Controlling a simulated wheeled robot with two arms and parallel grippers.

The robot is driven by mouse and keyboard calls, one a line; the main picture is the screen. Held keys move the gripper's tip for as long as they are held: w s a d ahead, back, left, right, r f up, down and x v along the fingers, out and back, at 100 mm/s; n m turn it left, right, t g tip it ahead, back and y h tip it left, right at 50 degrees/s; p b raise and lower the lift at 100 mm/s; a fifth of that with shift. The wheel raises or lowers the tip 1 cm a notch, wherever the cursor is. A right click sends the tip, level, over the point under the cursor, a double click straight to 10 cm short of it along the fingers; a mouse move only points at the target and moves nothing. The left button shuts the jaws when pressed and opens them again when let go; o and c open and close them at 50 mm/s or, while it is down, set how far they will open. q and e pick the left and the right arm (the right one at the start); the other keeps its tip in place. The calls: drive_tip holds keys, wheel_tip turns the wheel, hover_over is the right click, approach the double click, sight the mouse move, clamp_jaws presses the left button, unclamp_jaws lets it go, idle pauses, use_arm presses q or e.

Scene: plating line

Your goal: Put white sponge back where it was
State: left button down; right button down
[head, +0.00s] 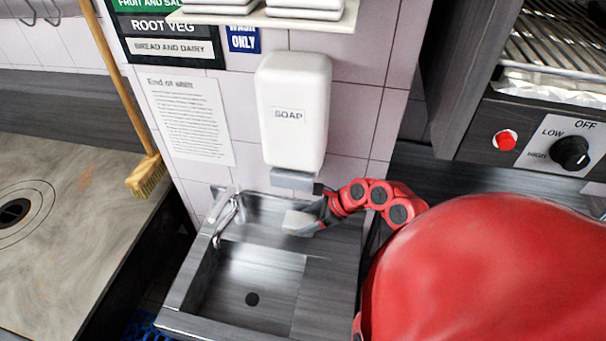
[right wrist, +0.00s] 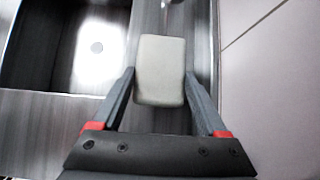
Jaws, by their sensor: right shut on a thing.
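The white sponge (head: 298,222) is at the back ledge of the metal sink (head: 184,318), right of the tap and below the soap dispenser. My right gripper (head: 308,225) is shut on it. In the right wrist view the sponge (right wrist: 160,70) sits between the two fingers of the gripper (right wrist: 159,88), with the ledge below it. I cannot tell whether the sponge touches the ledge. My left gripper is not in view.
The tap (head: 230,212) stands left of the sponge. The soap dispenser (head: 293,110) hangs on the tiled wall just above. A grill with a black knob (head: 571,152) is at the right. A broom (head: 147,175) leans at the left. The sink basin is empty.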

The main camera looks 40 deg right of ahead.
sight(303, 226)
drive_tip(key=shift+w+a, duration=0.3)
drive_tip(key=shift+w, duration=0.05)
drive_tip(key=shift+w+a+f, duration=0.1)
drive_tip(key=shift+f, duration=0.1)
wheel_tip(303, 226, down, 2)
drive_tip(key=shift+f+p, duration=0.2)
drive_tip(key=shift+p, duration=0.4)
drive_tip(key=shift+f, duration=0.35)
unclamp_jaws()
drive_tip(key=shift+f, duration=0.1)
